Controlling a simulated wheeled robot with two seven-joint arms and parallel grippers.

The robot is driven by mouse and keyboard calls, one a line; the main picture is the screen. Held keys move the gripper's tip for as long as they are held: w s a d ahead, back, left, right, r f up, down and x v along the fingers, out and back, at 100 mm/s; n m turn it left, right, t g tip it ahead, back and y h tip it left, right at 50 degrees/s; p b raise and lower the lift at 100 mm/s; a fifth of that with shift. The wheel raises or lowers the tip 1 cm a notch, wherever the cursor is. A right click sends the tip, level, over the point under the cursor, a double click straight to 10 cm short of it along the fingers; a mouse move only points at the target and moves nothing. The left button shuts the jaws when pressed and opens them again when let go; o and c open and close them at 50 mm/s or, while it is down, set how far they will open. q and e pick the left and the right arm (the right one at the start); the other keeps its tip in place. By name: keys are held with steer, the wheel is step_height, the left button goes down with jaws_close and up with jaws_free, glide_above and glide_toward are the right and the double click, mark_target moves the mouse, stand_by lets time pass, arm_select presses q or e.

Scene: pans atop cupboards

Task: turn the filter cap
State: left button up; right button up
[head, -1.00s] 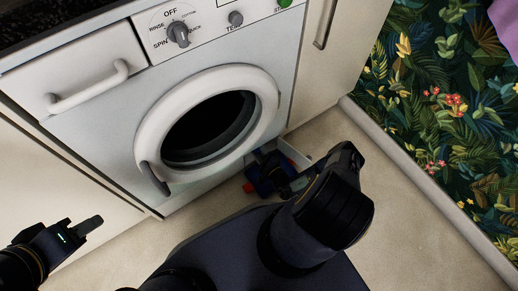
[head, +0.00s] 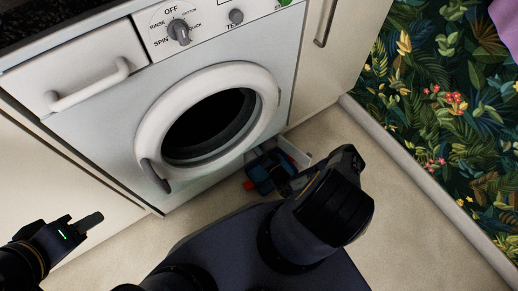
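The washing machine (head: 95,130) stands ahead, its round door (head: 152,130) shut. At its lower right, a small white flap or panel (head: 296,151) sticks out near the floor. My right arm reaches down there, and its gripper (head: 270,172) is by the machine's base, small and partly hidden by my arm. Blue and red parts show at that spot; I cannot make out the filter cap among them, nor whether the fingers touch it. My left gripper (head: 88,224) is at the lower left, away from the machine, with nothing visible in it; its finger gap does not show clearly.
The control panel with its program knob (head: 179,31) and the drawer handle (head: 88,86) are at the top. Cream cupboards flank the machine. Beige floor (head: 385,200) lies free at the right, up to a skirting board and a leafy patterned wall (head: 450,130).

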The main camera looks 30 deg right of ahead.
steer(key=shift+f+n, duration=0.1)
steer(key=shift+n, duration=0.5)
steer(key=o, duration=1)
steer(key=s, duration=0.5)
steer(key=s+p, duration=0.1)
steer(key=s, duration=0.2)
steer(key=shift+d, duration=0.3)
